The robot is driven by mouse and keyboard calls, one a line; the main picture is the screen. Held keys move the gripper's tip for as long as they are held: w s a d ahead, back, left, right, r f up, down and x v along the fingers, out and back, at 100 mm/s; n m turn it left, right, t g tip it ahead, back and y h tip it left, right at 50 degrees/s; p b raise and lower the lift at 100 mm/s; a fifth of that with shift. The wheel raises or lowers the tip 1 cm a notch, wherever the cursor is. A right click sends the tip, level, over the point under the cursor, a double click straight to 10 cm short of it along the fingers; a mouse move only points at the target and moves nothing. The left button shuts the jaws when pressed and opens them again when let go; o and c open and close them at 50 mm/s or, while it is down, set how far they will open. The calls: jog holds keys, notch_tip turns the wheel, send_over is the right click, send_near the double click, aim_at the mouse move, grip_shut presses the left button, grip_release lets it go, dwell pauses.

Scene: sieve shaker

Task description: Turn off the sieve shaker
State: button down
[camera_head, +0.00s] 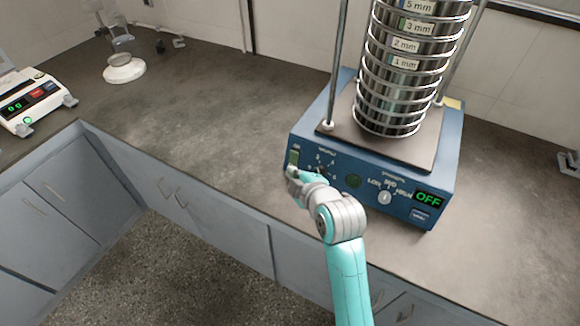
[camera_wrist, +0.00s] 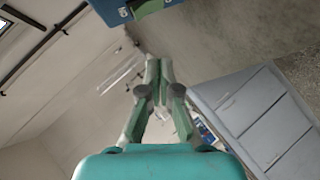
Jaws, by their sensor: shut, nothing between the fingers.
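The sieve shaker (camera_head: 450,165) is a blue box on the counter with a stack of metal sieves (camera_head: 395,85) on top. Its display (camera_head: 428,199) reads OFF in green. A green switch (camera_head: 293,157) sits at the left end of the front panel, with dials to its right. My gripper (camera_head: 291,174) is shut and empty, just in front of and below that switch; I cannot tell whether it touches the panel. In the wrist view my gripper (camera_wrist: 158,68) has its fingers together, and a corner of the blue shaker (camera_wrist: 112,12) with part of the green switch shows at the top edge.
The dark counter (camera_head: 210,100) is clear left of the shaker. A scale (camera_head: 35,100) with a lit display stands at the far left, and a white round-based stand (camera_head: 124,70) at the back left. Grey cabinets (camera_head: 200,205) lie below the counter edge.

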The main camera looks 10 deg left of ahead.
jog(key=v, duration=0.4)
jog(key=shift+s+d+f, duration=0.1)
jog(key=shift+s+f, duration=0.05)
jog(key=shift+s, duration=0.4)
jog(key=s+d+f+m+t+h, duration=0.1)
jog(key=s+d+f+m+h, duration=0.1)
jog(key=s+d+f+m, duration=0.5)
jog(key=s+d+f+m+t+h, duration=0.25)
jog(key=s+d+f, duration=0.35)
jog(key=s+d, duration=0.45)
jog(key=s+d+r+m, duration=0.1)
jog(key=s+r+m, duration=0.1)
jog(key=s, duration=0.6)
jog(key=s+d+r+m+h, duration=0.1)
jog(key=s+d+r+m, duration=0.1)
jog(key=s+m, duration=0.2)
jog(key=s+d+r+m+h, duration=0.1)
jog(key=s+r+m, duration=0.1)
jog(key=s, duration=0.9)
jog(key=shift+s+d+r+m, duration=0.3)
jog(key=shift+d+r+m, duration=0.1)
jog(key=shift+m, duration=0.05)
